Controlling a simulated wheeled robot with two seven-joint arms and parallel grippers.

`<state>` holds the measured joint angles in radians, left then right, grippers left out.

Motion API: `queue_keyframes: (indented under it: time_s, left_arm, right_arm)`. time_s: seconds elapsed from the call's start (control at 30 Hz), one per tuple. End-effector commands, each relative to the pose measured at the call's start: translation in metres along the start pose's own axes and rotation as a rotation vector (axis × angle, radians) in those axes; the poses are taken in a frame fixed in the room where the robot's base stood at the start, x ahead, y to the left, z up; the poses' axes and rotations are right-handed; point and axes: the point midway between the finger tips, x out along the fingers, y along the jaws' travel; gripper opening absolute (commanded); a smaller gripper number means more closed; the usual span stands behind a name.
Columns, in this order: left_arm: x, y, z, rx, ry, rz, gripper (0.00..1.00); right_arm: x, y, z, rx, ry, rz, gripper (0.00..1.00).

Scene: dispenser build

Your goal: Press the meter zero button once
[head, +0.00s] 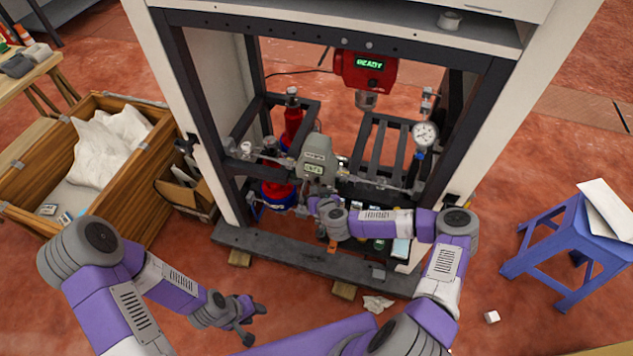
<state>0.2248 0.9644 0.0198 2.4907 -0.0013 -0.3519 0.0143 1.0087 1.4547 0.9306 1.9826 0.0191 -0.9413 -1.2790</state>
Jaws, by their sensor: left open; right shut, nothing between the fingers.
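A grey meter (317,150) with a small lit display hangs at the middle of the dispenser frame, among the pipework. Its digits are too small to read with certainty, and I cannot make out the zero button. My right gripper (314,204) is shut and empty, just below the meter. It looks apart from the meter's face, but I cannot judge the depth. My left gripper (250,323) is open and empty, low over the floor at the lower left, well away from the meter.
A red unit (364,72) with a display reading READY hangs above. Dark frame posts (478,130) bound the opening. A wooden crate (150,190) is left, a blue stool (570,240) right.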

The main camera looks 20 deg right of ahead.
Motion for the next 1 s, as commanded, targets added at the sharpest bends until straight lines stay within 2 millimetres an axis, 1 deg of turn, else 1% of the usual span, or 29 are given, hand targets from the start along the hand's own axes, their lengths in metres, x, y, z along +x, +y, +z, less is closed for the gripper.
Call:
queue_keyframes:
  time_s: [0.37,0.57,1.0]
  left_arm:
    - [-0.0003,0.0001,0.0,0.0,0.0,0.0,0.43]
    - [-0.0017,0.0007,0.0001,0.0,0.0,0.0,0.43]
    - [-0.0016,0.0006,0.0001,0.0,0.0,0.0,0.43]
  right_arm:
    - [0.0008,0.0005,-0.0008,-0.002,0.0,0.0,0.0]
    - [0.0053,0.004,-0.0048,-0.003,0.001,0.001,0.0]
    - [0.0064,0.0046,-0.0045,0.0,0.0,0.0,0.0]
